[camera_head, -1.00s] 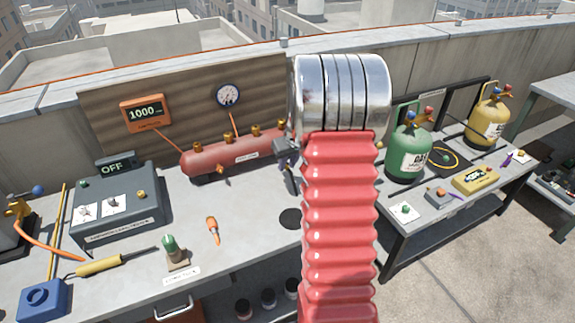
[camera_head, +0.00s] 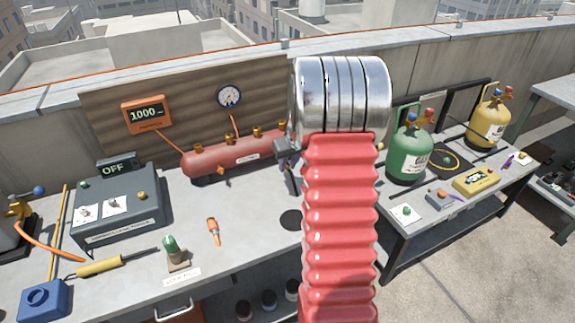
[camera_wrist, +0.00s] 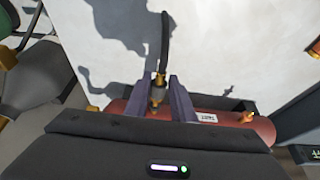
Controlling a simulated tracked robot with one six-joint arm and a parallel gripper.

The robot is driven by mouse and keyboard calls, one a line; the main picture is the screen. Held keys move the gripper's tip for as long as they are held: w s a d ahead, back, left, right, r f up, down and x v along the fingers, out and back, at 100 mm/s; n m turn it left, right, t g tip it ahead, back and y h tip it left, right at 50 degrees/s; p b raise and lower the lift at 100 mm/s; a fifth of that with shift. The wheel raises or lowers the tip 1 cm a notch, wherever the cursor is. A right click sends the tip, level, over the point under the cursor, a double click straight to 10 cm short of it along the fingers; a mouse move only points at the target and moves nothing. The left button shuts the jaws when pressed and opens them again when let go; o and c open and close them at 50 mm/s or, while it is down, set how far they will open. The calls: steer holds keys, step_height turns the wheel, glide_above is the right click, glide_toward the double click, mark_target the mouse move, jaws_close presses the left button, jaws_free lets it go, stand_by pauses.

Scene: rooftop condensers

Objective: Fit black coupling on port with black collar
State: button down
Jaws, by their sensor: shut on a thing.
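My gripper (camera_wrist: 158,84) is shut on the black coupling (camera_wrist: 157,93), a dark and brass fitting between its two grey-purple fingers. A black hose (camera_wrist: 165,40) runs up the picture from it. The red manifold (camera_wrist: 240,128) lies just beyond the gripper in the wrist view, partly hidden by the gripper body. In the head view the manifold (camera_head: 222,160) stands at the back of the bench with several brass ports on top. My gripper (camera_head: 284,148) is at its right end, partly hidden by my red-sleeved arm. Collar colours, and whether the coupling touches a port, cannot be told.
A wooden backboard (camera_head: 185,95) with a gauge (camera_head: 229,96) and an orange display (camera_head: 147,114) rises behind the manifold. A grey box reading OFF (camera_head: 118,205) stands left. Green (camera_head: 409,155) and yellow (camera_head: 489,125) cylinders stand right.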

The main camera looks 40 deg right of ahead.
steer(key=shift+w+d, duration=0.2)
steer(key=shift+w, duration=0.4)
steer(key=shift+w+d, duration=0.15)
steer(key=shift+w, duration=0.4)
stand_by(1.9)
steer(key=c, duration=1.4)
jaws_free()
steer(key=shift+c, duration=0.2)
steer(key=shift+s, duration=0.1)
steer(key=shift+s+a, duration=0.35)
steer(key=shift+s, duration=0.8)
steer(key=shift+s+a, duration=0.35)
steer(key=shift+s, duration=0.85)
steer(key=shift+s+a, duration=0.35)
steer(key=shift+s, duration=0.8)
steer(key=shift+s, duration=0.1)
